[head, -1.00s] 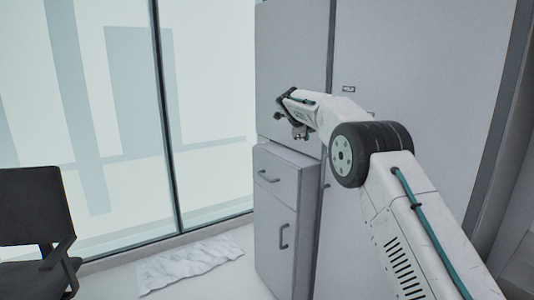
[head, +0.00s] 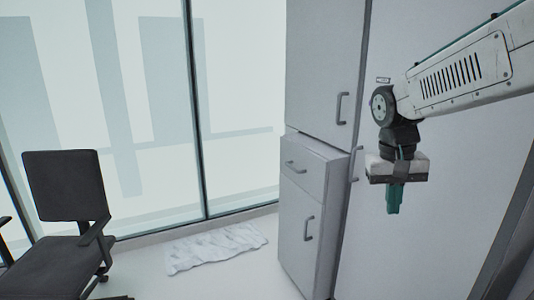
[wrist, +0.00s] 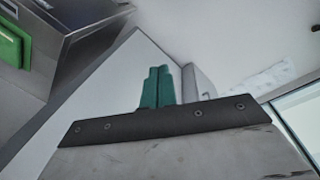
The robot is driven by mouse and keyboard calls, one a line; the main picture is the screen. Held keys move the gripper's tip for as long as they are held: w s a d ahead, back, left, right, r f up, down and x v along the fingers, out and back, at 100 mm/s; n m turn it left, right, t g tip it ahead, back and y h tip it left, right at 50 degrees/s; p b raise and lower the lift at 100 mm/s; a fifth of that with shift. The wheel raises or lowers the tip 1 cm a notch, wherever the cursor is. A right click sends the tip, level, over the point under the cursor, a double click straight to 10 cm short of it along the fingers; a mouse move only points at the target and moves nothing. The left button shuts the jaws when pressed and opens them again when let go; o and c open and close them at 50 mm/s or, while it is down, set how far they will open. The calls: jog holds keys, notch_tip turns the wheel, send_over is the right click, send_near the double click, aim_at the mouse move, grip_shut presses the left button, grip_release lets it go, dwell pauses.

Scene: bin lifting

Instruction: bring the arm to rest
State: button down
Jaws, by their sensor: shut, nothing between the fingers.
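My arm reaches in from the upper right of the head view, and my gripper (head: 393,208) hangs from it, pointing down. Its green fingers are together and hold nothing. It is in the air to the right of the tall grey cabinet (head: 325,60), in front of a plain grey surface. In the wrist view the fingers of my gripper (wrist: 158,75) also show closed together, with nothing between them.
A grey lower cabinet (head: 310,200) with a drawer and a door stands at the centre. A dark office chair (head: 65,185) is at the left. A crumpled white cloth (head: 217,248) lies on the floor by the glass wall (head: 235,100).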

jog(key=s+f+n+t+y, duration=0.1)
jog(key=s+f, duration=0.1)
jog(key=s, duration=2.1)
jog(key=shift+s+n+t, duration=0.3)
jog(key=shift+s+n, duration=0.05)
jog(key=shift+n, duration=0.05)
jog(key=shift+a, duration=0.1)
